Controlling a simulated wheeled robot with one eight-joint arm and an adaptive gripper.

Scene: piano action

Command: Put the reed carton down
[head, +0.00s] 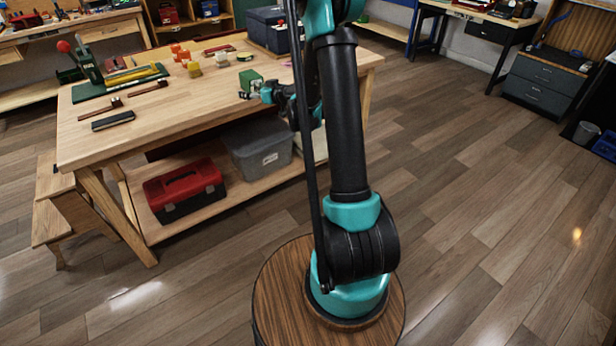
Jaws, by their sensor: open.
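A small green box (250,80), apparently the reed carton, sits on the wooden workbench (190,112) toward its right side. My gripper (248,92) is low over the bench just in front of the box, with its teal and black parts beside it. The jaws are open. At this size I cannot tell whether a finger still touches the box. My own arm hides part of the bench to the right of the gripper.
Orange and yellow blocks (194,68) stand behind the box to the left. A dark flat block (113,120) and wooden-handled tools lie at the left. A green mat (120,84) holds a yellow piece. A blue-grey case (268,30) stands behind. The bench front middle is clear.

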